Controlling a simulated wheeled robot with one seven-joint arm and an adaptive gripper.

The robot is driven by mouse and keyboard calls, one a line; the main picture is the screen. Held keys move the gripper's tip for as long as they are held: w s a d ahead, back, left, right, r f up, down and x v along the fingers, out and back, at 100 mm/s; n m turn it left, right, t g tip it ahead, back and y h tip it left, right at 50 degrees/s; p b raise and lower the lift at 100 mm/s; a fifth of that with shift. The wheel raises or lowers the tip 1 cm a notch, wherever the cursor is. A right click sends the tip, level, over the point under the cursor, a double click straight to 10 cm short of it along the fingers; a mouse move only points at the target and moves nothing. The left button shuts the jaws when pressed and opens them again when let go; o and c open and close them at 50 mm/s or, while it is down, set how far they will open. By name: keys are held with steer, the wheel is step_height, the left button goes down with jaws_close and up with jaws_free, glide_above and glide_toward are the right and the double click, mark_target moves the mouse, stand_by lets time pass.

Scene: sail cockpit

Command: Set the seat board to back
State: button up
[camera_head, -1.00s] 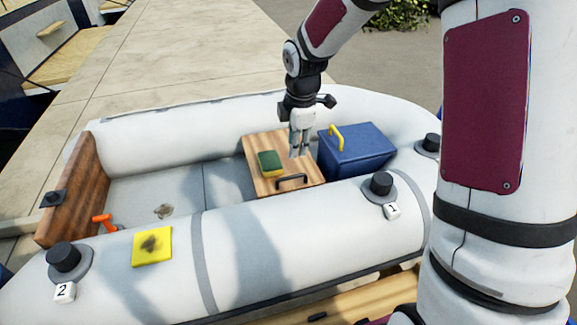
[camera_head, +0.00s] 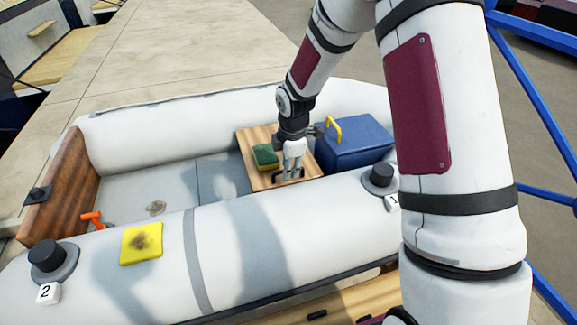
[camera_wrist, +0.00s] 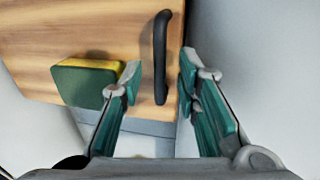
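The seat board (camera_head: 256,142) is a light wooden board across the inflatable boat, at its right part, beside the blue box. A black bar handle (camera_wrist: 160,55) stands on the board near its close edge. My gripper (camera_head: 289,178) is over the handle in the head view. In the wrist view my gripper (camera_wrist: 160,80) is open, with the handle between its spread fingers, nearer the right one. Whether the fingers reach down around the handle I cannot tell. A green and yellow sponge (camera_head: 265,155) lies on the board, close to the left finger in the wrist view.
A blue box (camera_head: 353,143) with a yellow handle stands right of the board. A white tube (camera_head: 240,245) with black knobs labelled 1 and 2 runs along the near side. A yellow patch (camera_head: 141,243) lies on it. The boat floor left of the board is mostly clear.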

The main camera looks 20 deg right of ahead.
jaws_close()
steer(key=a+b, duration=0.1)
steer(key=a, duration=1.7)
steer(key=shift+a, duration=0.15)
steer(key=shift+c, duration=0.6)
jaws_free()
steer(key=shift+a, duration=0.1)
steer(key=shift+o, duration=0.6)
